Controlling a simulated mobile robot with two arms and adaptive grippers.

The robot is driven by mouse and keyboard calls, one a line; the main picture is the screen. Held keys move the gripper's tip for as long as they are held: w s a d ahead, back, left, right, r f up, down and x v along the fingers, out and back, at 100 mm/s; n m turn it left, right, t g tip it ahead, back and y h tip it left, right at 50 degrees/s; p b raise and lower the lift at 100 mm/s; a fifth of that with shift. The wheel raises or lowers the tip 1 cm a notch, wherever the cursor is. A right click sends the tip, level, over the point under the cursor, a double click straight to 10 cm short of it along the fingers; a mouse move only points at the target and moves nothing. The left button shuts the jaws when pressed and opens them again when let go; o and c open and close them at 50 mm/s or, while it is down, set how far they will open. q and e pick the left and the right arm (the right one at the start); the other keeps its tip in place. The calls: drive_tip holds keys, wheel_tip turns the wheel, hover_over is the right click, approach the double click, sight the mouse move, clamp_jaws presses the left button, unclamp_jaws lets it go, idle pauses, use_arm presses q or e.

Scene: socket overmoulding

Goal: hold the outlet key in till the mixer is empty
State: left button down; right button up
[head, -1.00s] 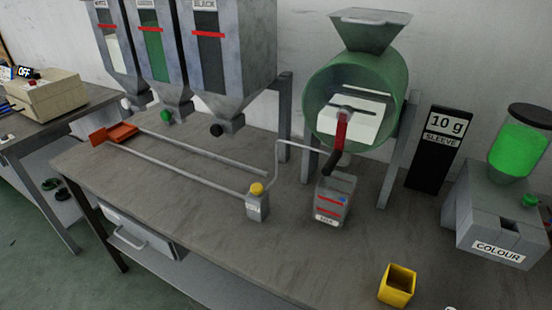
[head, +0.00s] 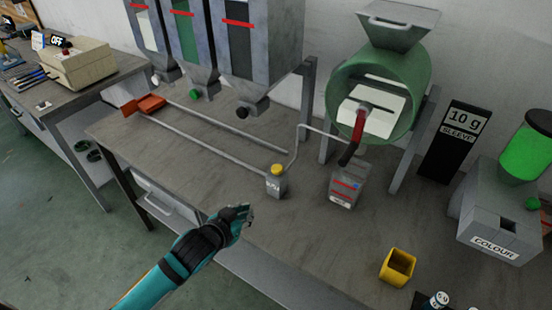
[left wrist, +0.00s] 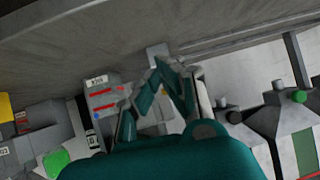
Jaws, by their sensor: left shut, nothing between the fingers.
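The mixer (head: 420,85) is a green drum with a hopper on top, at the back right of the bench. Below it stands a grey box (head: 357,172) with red lines, a blue spot and a white label. A small grey post with a yellow cap (head: 277,169) stands left of that box; its label is too small to read, and I cannot tell which part is the outlet key. My left gripper (head: 248,211) is shut and empty over the bench's front edge, apart from the post. It shows in the left wrist view (left wrist: 160,75), near the grey box (left wrist: 102,95).
Hoppers (head: 255,50) hang at the back left. Thin rails lead from an orange piece (head: 150,103) along the bench. A yellow cup (head: 398,266) stands front right, near the colour machine (head: 495,220). The bench front between post and cup is clear.

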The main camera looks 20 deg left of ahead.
use_arm(q)
drive_tip(key=w+d+r+m+t+h, duration=0.1)
drive_tip(key=w+r, duration=0.4)
drive_tip(key=r, duration=0.6)
drive_tip(key=shift+w+d+r+t+h, duration=0.25)
drive_tip(key=shift+w+t+h, duration=0.1)
drive_tip(key=shift+t+h, duration=0.6)
drive_tip(key=shift+w+p, duration=0.15)
drive_tip(key=shift+p, duration=0.15)
drive_tip(key=p, duration=0.2)
hover_over(276, 172)
drive_tip(key=f, duration=0.2)
drive_tip(key=shift+w+f, duration=0.2)
drive_tip(key=shift+f, duration=0.15)
wheel_tip(276, 172, down, 3)
drive_tip(key=shift+s+r, duration=0.15)
drive_tip(key=shift+s+f, duration=0.1)
drive_tip(key=shift+f, duration=0.45)
